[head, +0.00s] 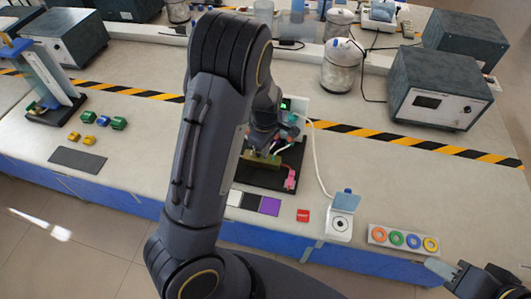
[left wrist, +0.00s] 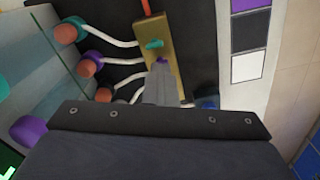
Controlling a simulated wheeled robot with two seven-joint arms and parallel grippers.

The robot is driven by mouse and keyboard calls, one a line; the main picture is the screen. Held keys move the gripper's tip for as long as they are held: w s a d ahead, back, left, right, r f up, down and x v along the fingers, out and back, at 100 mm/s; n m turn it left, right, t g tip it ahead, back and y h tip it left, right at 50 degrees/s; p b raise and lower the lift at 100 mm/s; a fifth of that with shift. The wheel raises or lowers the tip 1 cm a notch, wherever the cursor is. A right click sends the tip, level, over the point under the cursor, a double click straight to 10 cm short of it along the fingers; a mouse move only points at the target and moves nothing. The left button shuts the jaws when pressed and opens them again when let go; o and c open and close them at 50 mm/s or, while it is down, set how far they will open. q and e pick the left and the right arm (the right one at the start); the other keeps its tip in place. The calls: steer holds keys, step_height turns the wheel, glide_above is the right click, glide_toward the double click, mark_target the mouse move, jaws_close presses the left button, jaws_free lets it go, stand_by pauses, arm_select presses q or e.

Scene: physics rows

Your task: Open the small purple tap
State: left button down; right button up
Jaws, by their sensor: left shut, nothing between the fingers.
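The small purple tap (left wrist: 162,61) sits on the brass block (left wrist: 152,28), mostly hidden behind my left fingertips. My left gripper (left wrist: 160,72) is shut and empty, its tips at the purple tap; I cannot tell whether they touch it. A small teal tap (left wrist: 154,45) is just beyond it on the same block. In the head view the brass block (head: 262,159) shows on a dark board, and my left gripper (head: 264,148) is over it, largely hidden by my arm. My right gripper (head: 440,268) is at the lower right, away from the taps; its jaw opening is unclear.
White tubes run from the block to larger knobs, one teal (left wrist: 68,30) and one purple (left wrist: 90,60). A dark blue part (left wrist: 207,103) is right of the fingers. A white device with a lid (head: 340,226) and a tray of coloured rings (head: 403,240) stand at the right front.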

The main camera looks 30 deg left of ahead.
arm_select(q)
steer(key=n+p, duration=0.1)
steer(key=n, duration=0.1)
steer(key=n+p, duration=0.2)
steer(key=shift+r, duration=0.3)
steer(key=shift+n+p, duration=0.3)
steer(key=shift+n, duration=0.7)
steer(key=shift+f+n, duration=0.3)
steer(key=shift+n, duration=0.2)
steer(key=c, duration=2.2)
jaws_free()
steer(key=c, duration=1.9)
jaws_free()
steer(key=shift+c, duration=0.2)
